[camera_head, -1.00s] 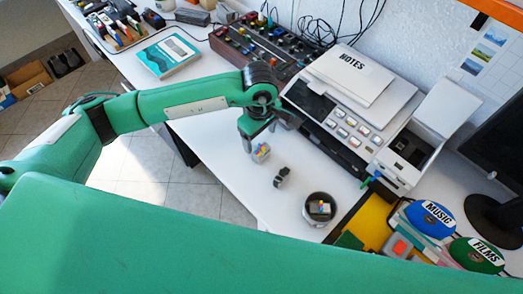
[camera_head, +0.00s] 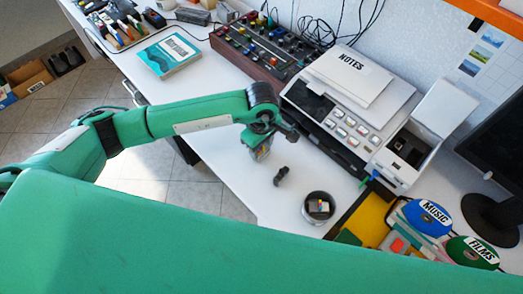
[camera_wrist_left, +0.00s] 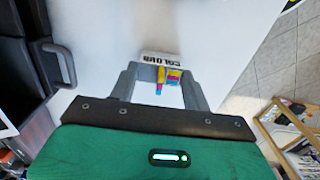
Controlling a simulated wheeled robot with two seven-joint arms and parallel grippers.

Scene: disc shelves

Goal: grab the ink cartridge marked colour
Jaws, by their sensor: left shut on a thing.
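The ink cartridge marked colour (camera_wrist_left: 160,58) is a pale block with a white label that reads upside down in the left wrist view, and has blue, yellow and pink patches. It also shows in the head view (camera_head: 262,154) on the white table. My left gripper (camera_wrist_left: 160,84) is shut on it, one finger on each side, with the label end at the fingertips. In the head view my left gripper (camera_head: 257,140) reaches down over the cartridge and hides its upper part. I cannot tell whether the cartridge touches the table. My right gripper is not in view.
A small black object (camera_head: 281,175) stands close to the right of the cartridge. The printer (camera_head: 350,110) is behind. Clear white table (camera_head: 225,165) lies to the left.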

